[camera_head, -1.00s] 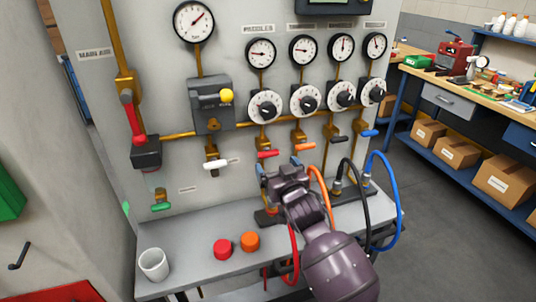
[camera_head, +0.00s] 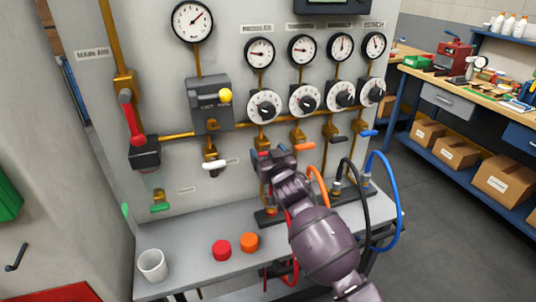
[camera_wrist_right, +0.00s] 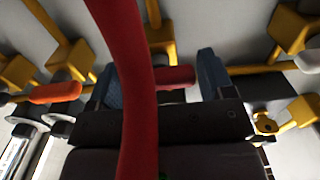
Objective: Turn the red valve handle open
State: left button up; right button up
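The small red valve handle (camera_wrist_right: 175,77) shows in the right wrist view between the two blue fingertips of my right gripper (camera_wrist_right: 160,84). The fingers are apart, with a gap visible between the handle's right end and the right fingertip. The red hose (camera_wrist_right: 132,90) crosses in front and hides the handle's left part. In the head view my right gripper (camera_head: 270,157) is at the panel in the red handle's column and covers the handle. My left gripper is out of view.
An orange handle (camera_head: 305,146) is close on the right, a white handle (camera_head: 214,165) on the left. Orange, black (camera_head: 346,180) and blue hoses rise beside my arm. A cup (camera_head: 152,265), a red cap (camera_head: 222,250) and an orange cap (camera_head: 249,242) stand on the shelf.

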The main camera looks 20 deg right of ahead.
jog(key=c, duration=0.6)
jog(key=n+p, duration=0.1)
jog(key=n, duration=0.1)
jog(key=shift+r+n+p, duration=0.1)
jog(key=shift+n+p, duration=0.2)
jog(key=shift+n, duration=0.1)
jog(key=n+p, duration=0.1)
jog(key=n, duration=0.2)
jog(key=shift+n, duration=0.3)
jog(key=n+p, duration=0.1)
jog(key=n, duration=0.3)
jog(key=shift+n, duration=0.3)
jog(key=n+p, duration=0.1)
jog(key=n, duration=0.2)
jog(key=shift+n, duration=1.9)
jog(key=shift+f, duration=0.2)
